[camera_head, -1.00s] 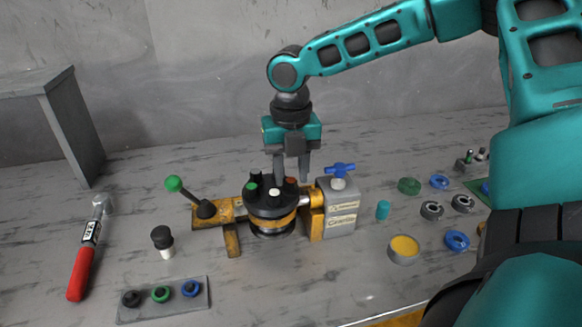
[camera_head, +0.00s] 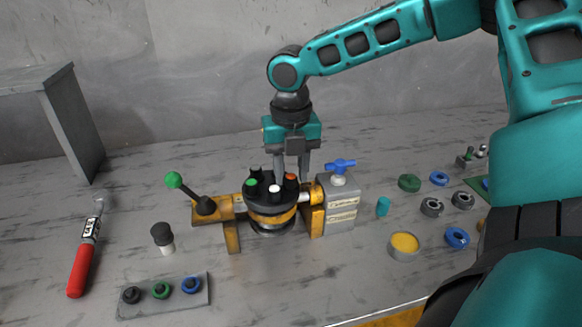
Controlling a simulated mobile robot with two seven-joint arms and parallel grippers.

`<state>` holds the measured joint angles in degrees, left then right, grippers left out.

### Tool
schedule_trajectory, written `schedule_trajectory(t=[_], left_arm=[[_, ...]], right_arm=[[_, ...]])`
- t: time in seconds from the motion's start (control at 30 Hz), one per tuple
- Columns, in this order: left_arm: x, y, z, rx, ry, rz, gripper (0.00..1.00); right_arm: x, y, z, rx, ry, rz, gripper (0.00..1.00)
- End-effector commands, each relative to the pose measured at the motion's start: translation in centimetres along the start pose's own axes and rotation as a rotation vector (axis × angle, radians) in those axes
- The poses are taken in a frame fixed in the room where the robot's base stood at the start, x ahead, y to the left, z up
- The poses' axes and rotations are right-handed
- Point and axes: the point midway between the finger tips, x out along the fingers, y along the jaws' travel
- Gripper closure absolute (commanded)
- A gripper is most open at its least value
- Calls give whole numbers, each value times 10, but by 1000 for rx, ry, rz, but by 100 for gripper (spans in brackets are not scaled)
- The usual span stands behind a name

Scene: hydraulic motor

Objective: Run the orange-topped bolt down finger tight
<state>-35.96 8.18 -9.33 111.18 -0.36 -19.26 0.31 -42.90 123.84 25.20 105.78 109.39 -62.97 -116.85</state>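The orange-topped bolt (camera_head: 291,178) stands at the back right of the round black top of the motor (camera_head: 270,200), on a yellow fixture. Bolts with green (camera_head: 251,182), white (camera_head: 274,188) and black (camera_head: 255,171) tops stand around it. My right gripper (camera_head: 291,172) points straight down over the bolt, its two fingers apart, one on each side of the orange top. I cannot tell whether either finger touches it. How deep the bolt sits is hidden. My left gripper is not in view.
A green-knobbed lever (camera_head: 174,180) rises left of the motor; a grey block with a blue handle (camera_head: 340,165) stands close on its right. Rings and a yellow-filled cup (camera_head: 404,243) are right.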

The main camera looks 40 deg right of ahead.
Motion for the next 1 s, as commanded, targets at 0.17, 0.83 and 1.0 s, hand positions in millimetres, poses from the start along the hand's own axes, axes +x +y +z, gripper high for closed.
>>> schedule_trajectory(t=[0.17, 0.83, 1.0], left_arm=[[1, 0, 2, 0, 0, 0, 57], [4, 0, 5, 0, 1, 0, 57], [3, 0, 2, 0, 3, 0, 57]], right_arm=[[4, 0, 0, 1, 0, 0, 63], [15, 0, 0, 0, 0, 0, 63], [14, 0, 0, 0, 0, 0, 63]])
